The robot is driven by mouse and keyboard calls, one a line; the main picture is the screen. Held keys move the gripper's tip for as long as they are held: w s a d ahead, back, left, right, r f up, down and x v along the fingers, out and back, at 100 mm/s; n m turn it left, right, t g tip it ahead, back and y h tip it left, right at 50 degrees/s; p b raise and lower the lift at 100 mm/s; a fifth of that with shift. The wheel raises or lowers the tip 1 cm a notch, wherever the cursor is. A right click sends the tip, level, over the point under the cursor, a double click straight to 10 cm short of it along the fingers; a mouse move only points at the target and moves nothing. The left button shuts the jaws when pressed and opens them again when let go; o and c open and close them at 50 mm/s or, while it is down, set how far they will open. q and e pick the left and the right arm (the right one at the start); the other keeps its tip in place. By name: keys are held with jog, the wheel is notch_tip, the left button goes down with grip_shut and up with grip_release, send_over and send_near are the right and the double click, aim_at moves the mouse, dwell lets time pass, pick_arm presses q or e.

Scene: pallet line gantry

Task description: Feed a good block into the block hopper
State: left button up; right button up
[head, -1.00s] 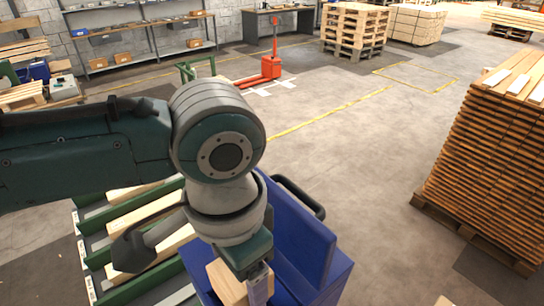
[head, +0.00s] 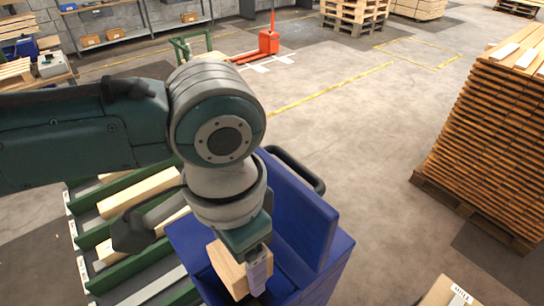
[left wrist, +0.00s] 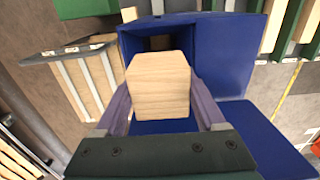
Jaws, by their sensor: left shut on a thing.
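My left gripper (head: 250,280) is shut on a pale wooden block (head: 226,268) with cut corners. In the left wrist view the block (left wrist: 160,85) sits between the two fingers, its flat end face showing. The blue block hopper (head: 302,215) is below and around the block in the head view. In the left wrist view the hopper (left wrist: 228,50) shows its dark opening just beyond the block. I cannot tell whether the block's lower end is inside the opening or above it. My right gripper is not in view.
Green racks (head: 130,262) with pale timber stand left of the hopper. A black handle (head: 300,172) is at the hopper's back. A tall plank stack (head: 490,140) stands on a pallet at right. A labelled box (head: 445,292) is at bottom right. Open floor lies between.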

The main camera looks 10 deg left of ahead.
pick_arm(q)
notch_tip(320, 180, down, 7)
jog(key=b, duration=0.4)
dwell(0.9)
jog(key=shift+f+b, duration=0.4)
jog(key=shift+f, duration=0.25)
dwell(1.0)
jog(key=o, duration=1.3)
jog(key=shift+o, duration=0.4)
notch_tip(320, 180, up, 10)
jog(key=shift+b, duration=0.65)
